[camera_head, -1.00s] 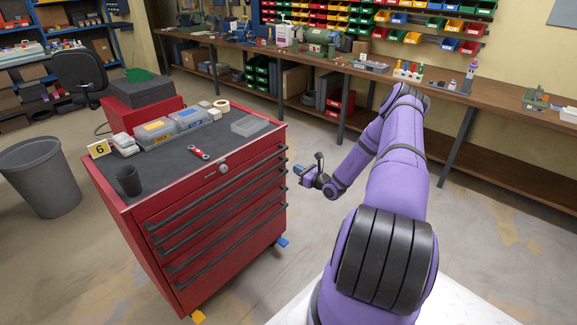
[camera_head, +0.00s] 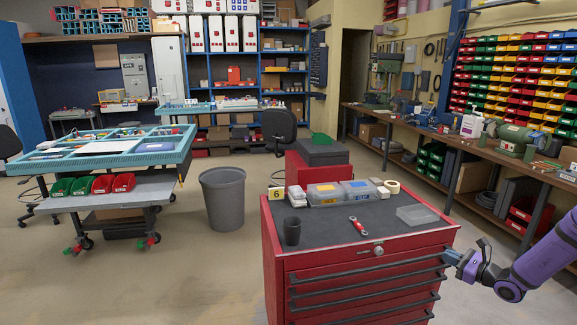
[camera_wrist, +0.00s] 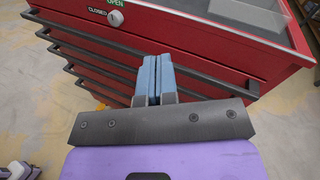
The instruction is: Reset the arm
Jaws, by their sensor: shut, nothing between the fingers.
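My gripper (camera_head: 455,257) is at the right side of the head view, beside the right front edge of the red tool cabinet (camera_head: 345,268). In the wrist view its two blue fingers (camera_wrist: 157,80) are together with nothing between them. The fingers point toward the cabinet's drawer front, close to the top drawer handle (camera_wrist: 200,82); I cannot tell whether they touch it. My purple arm comes in from the right edge of the head view.
A grey bin (camera_head: 223,198) stands on the floor to the left. A workbench (camera_head: 500,170) runs along the right. The floor left of the cabinet is open.

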